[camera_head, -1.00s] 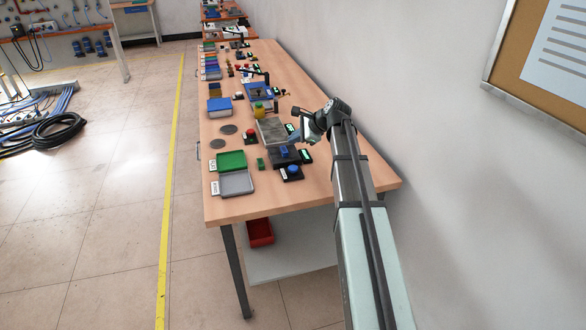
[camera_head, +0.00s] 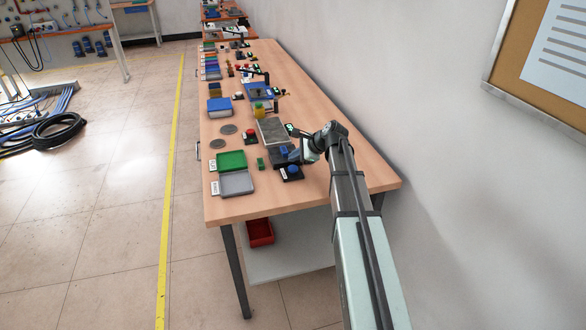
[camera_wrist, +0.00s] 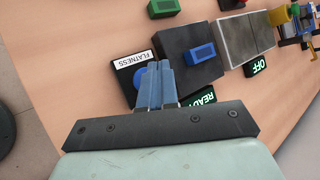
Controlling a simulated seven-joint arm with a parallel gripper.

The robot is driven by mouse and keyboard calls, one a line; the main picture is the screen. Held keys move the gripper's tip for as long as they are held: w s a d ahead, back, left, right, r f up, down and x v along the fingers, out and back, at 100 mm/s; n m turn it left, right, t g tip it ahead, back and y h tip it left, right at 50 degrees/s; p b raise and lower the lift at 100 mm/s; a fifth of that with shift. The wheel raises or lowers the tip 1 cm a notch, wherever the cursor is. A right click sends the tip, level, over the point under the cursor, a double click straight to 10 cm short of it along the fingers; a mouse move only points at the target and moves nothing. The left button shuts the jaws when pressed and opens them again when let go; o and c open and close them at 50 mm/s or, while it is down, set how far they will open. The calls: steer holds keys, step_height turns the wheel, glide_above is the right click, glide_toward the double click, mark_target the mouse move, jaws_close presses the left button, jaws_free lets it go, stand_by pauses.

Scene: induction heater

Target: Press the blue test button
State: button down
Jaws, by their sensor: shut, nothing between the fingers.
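The blue test button (camera_head: 292,169) is a round blue cap on a small black box near the front right of the bench. In the wrist view the blue button (camera_wrist: 140,77) is partly hidden behind my fingers, on a box labelled FLATNESS (camera_wrist: 133,59). My gripper (camera_head: 295,156) is shut and empty, just behind the button in the head view. In the wrist view the closed blue fingertips (camera_wrist: 158,66) overlap the button's right side. I cannot tell whether they touch it.
A dark plate with a blue block (camera_wrist: 201,53) lies beside the button box. A lit READ… sign (camera_wrist: 200,99) is partly hidden by my gripper. A wall runs along the right.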

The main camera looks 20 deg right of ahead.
mark_target(295, 169)
steer(key=shift+f, duration=0.6)
steer(key=shift+f, duration=0.15)
stand_by(1.7)
steer(key=shift+f, duration=0.3)
steer(key=shift+f, duration=0.5)
stand_by(1.1)
steer(key=shift+r, duration=0.95)
steer(key=shift+r, duration=0.1)
steer(key=shift+r, duration=2.4)
